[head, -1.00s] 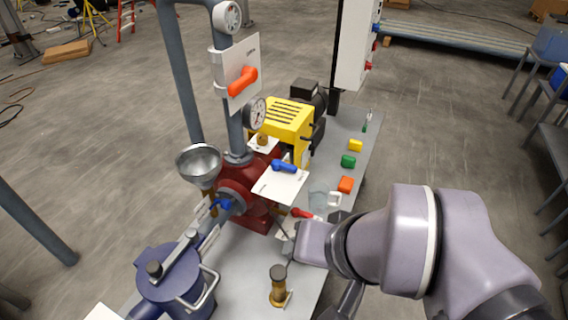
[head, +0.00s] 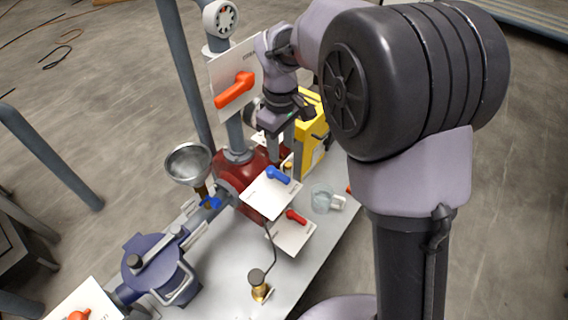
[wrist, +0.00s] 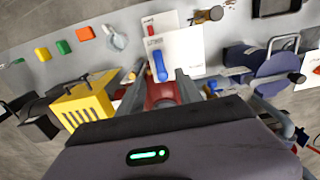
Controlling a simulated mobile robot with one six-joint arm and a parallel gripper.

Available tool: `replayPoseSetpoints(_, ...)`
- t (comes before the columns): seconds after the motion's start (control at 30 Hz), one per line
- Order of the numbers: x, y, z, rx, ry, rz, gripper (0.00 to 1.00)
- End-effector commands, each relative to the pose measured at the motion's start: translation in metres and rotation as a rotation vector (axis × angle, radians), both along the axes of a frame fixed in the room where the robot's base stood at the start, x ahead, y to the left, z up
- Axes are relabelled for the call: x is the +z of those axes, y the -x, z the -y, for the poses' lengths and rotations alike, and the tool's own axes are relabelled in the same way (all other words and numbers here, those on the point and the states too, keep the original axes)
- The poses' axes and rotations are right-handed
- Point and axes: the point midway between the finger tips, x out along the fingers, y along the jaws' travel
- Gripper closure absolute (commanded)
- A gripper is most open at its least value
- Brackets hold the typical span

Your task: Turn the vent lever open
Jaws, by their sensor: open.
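A blue lever (head: 278,176) sits on a white tilted plate (head: 266,198) at the middle of the rig. In the wrist view the blue lever (wrist: 160,66) appears between my finger tips. A red lever (head: 296,217) is on a lower white plate (head: 285,238). A large orange-red lever (head: 235,91) is on an upright white panel. The labels are too small to read, so I cannot tell which is the vent lever. My gripper (head: 288,140) is open and points down above the blue lever. No contact with the lever shows.
A yellow pump housing (head: 312,140) stands close behind my gripper. A steel funnel (head: 189,163), a grey column and a blue vessel (head: 155,262) stand to the left. A glass beaker (head: 321,198) and a brass fitting (head: 259,285) are on the bench.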

Motion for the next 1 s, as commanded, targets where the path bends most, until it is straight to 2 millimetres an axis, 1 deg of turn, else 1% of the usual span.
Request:
replayPoseSetpoints(0.03,-0.021,0.001,0.000,-0.001,0.001,-0.003,0.58)
replayPoseSetpoints(0.1,-0.042,0.001,0.001,-0.002,0.001,-0.003,0.58)
replayPoseSetpoints(0.2,-0.070,0.001,0.001,-0.002,0.000,-0.003,0.58)
replayPoseSetpoints(0.33,-0.097,0.000,0.001,-0.003,0.000,-0.001,0.58)
replayPoseSetpoints(0.4,-0.106,0.000,0.001,-0.003,-0.001,-0.001,0.58)
replayPoseSetpoints(0.5,-0.112,0.000,0.001,-0.004,-0.001,0.001,0.58)
replayPoseSetpoints(0.77,-0.113,0.000,0.001,-0.004,-0.001,0.002,0.58)
replayPoseSetpoints(0.87,-0.113,0.000,0.001,-0.004,-0.001,0.002,0.76)
replayPoseSetpoints(0.9,-0.113,0.000,0.001,-0.004,-0.001,0.002,0.84)
replayPoseSetpoints(1.0,-0.113,0.000,0.001,-0.004,-0.002,0.001,1.00)
